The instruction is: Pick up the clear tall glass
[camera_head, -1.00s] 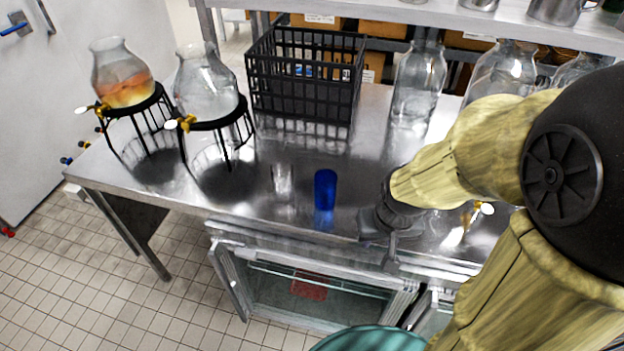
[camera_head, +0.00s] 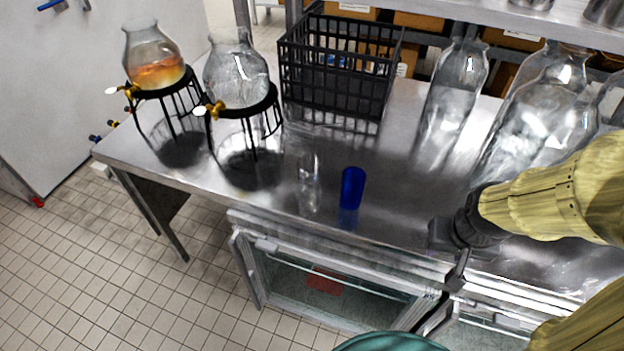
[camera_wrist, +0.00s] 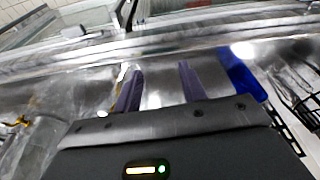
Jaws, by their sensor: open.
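The clear tall glass (camera_head: 310,182) stands upright on the steel table, left of a blue glass (camera_head: 352,188), with a small gap between them. It is faint against the shiny steel. My gripper (camera_head: 450,254) is to the right of both glasses, near the table's front edge, and holds nothing. In the wrist view my gripper (camera_wrist: 160,76) shows two spread fingers with nothing between them. The blue glass (camera_wrist: 243,76) is right of the fingers there. I cannot make out the clear glass in that view.
Two glass dispensers (camera_head: 153,62) (camera_head: 236,80) on black stands are at the table's left. A black crate (camera_head: 335,72) stands behind the glasses. Large clear jars (camera_head: 455,95) stand at the back right. The steel table (camera_head: 250,185) is bare around the two glasses.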

